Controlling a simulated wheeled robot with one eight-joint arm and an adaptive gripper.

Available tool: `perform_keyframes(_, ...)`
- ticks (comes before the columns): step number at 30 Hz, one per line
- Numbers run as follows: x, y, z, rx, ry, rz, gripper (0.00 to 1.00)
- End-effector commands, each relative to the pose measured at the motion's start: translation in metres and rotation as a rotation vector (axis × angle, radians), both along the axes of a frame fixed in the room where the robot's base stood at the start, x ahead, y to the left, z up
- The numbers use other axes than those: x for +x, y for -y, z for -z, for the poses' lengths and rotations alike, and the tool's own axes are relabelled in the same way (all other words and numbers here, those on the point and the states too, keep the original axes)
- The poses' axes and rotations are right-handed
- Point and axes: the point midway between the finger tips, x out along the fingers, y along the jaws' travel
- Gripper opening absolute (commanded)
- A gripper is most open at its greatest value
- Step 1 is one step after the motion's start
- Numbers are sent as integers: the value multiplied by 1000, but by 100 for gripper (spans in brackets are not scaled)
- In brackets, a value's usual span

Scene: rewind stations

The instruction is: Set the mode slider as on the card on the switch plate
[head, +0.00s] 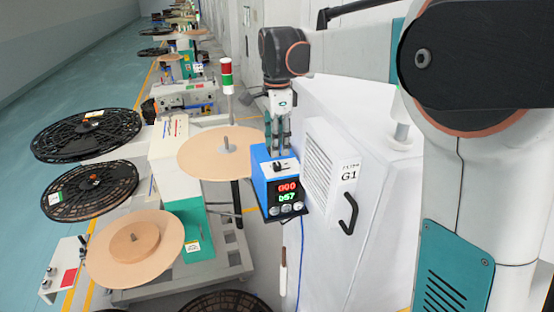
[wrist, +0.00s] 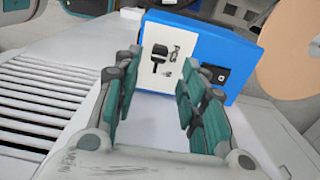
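A blue box (head: 264,186) with a lit red and green display (head: 287,190) stands below my gripper (head: 280,148). In the wrist view, its white plate (wrist: 181,79) carries a black slider knob (wrist: 159,52) with small dark drawings beside it. The knob is also small in the head view (head: 278,167). My gripper (wrist: 160,80) is open, its two green finger pads apart with nothing between them. The knob shows past the fingertips, in line with the gap; I cannot tell whether they touch it.
A white cabinet labelled G1 (head: 349,173) with a black handle (head: 348,213) stands right of the box. A tan disc (head: 215,153) is close on its left. More reels (head: 87,134) and tan discs (head: 135,247) fill the left. The teal floor beyond them is clear.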

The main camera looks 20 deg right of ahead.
Motion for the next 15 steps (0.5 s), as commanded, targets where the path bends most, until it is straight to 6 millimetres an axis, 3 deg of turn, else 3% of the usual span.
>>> perform_keyframes(6,0,0,39,0,0,0,38)
perform_keyframes(15,0,0,62,0,0,0,38)
